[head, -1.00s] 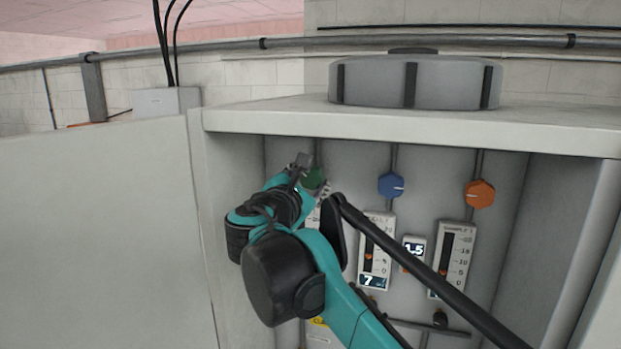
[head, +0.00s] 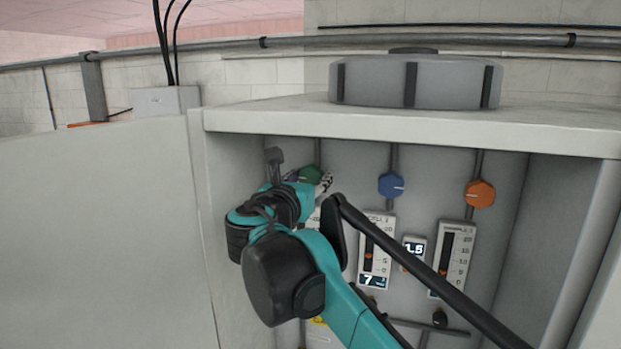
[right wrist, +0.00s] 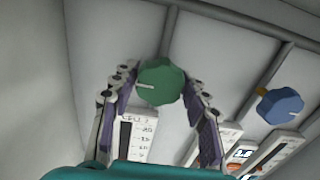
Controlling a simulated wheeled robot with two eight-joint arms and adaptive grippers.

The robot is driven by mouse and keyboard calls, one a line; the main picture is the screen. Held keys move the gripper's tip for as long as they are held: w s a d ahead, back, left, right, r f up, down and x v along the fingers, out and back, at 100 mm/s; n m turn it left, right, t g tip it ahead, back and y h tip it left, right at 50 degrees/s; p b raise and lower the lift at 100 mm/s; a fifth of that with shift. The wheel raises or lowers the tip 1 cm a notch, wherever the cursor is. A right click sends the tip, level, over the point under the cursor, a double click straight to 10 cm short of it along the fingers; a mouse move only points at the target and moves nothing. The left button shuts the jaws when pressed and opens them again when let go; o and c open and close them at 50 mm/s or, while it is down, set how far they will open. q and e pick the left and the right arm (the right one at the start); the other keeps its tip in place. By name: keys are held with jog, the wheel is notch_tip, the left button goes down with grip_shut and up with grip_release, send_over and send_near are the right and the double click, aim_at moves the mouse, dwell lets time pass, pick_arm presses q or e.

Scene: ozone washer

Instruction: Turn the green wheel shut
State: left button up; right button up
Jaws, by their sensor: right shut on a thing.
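The green wheel (head: 311,173) is on the back panel inside the open cabinet, left of a blue wheel. My right gripper (head: 321,182) is at it, and my wrist hides part of it. In the right wrist view the green wheel (right wrist: 161,82) sits between the two fingers of my right gripper (right wrist: 160,75), which are shut on its sides near the tips. A white mark on the wheel points left in that view. My left gripper is not in view.
A blue wheel (head: 391,186) and an orange wheel (head: 480,194) are to the right. Below them are gauges (head: 452,258) and a small display (head: 413,249). The cabinet's left wall (head: 232,165) is close to my right wrist.

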dwell(0.4)
jog(key=o, duration=1.2)
jog(key=shift+s, duration=0.1)
jog(key=v, duration=1.1)
jog(key=shift+s+a, duration=0.15)
jog(key=shift+s, duration=0.15)
